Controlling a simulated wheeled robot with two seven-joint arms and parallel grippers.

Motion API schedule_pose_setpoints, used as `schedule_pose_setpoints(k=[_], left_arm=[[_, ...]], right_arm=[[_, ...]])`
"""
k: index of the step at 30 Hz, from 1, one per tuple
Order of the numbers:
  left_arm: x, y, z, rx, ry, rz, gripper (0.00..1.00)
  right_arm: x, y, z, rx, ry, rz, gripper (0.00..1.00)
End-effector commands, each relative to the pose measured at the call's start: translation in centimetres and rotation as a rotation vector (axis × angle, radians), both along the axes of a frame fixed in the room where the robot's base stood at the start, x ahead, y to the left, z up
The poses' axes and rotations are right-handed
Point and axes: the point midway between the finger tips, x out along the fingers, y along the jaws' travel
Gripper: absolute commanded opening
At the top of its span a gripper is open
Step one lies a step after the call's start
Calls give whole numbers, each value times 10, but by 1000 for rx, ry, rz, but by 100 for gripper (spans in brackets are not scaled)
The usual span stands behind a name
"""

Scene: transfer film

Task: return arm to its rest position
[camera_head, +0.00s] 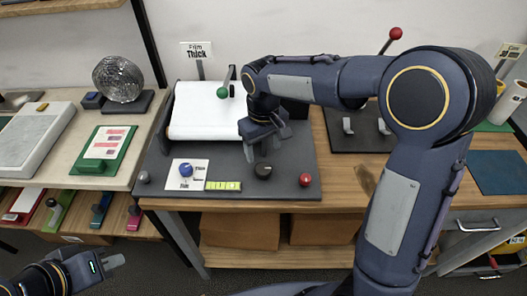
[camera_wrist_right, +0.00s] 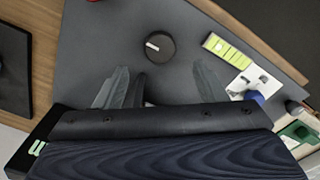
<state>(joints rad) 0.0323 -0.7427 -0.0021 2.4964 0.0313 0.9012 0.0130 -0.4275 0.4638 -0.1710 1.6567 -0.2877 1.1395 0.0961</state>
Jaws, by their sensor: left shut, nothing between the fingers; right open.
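My right gripper (camera_head: 264,150) hangs over the dark grey film station (camera_head: 225,189), fingers pointing down. In the right wrist view its fingers (camera_wrist_right: 160,70) are spread with nothing between them. A round black knob (camera_head: 263,171) lies just beyond the fingertips; it also shows in the right wrist view (camera_wrist_right: 160,46), with a white mark. The gripper appears apart from it. My right arm reaches in from the right and covers part of the bench. My left gripper (camera_head: 112,262) is shut and empty at the lower left, in front of the bench.
The station holds a white film roll (camera_head: 205,112), a green-tipped lever (camera_head: 223,92), a blue knob (camera_head: 186,169), a yellow-green display (camera_head: 223,185) and a red button (camera_head: 305,180). A red-tipped lever (camera_head: 395,34) stands behind my right arm. A foil ball (camera_head: 118,78) sits at left.

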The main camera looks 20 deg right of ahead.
Motion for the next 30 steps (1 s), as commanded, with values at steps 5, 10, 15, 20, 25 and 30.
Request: schedule_pose_setpoints(k=[5,10,15,20,25,30], left_arm=[[0,0,0,0,0,0,0],[0,0,0,0,0,0,0],[0,0,0,0,0,0,0],[0,0,0,0,0,0,0],[0,0,0,0,0,0,0],[0,0,0,0,0,0,0]], right_arm=[[0,0,0,0,0,0,65],[0,0,0,0,-1,0,65],[-5,-6,6,21,-10,-16,65],[-40,-35,30,125,-56,-95,65],[-103,-65,52,266,-148,-212,65],[-165,-77,57,369,-263,-323,65]])
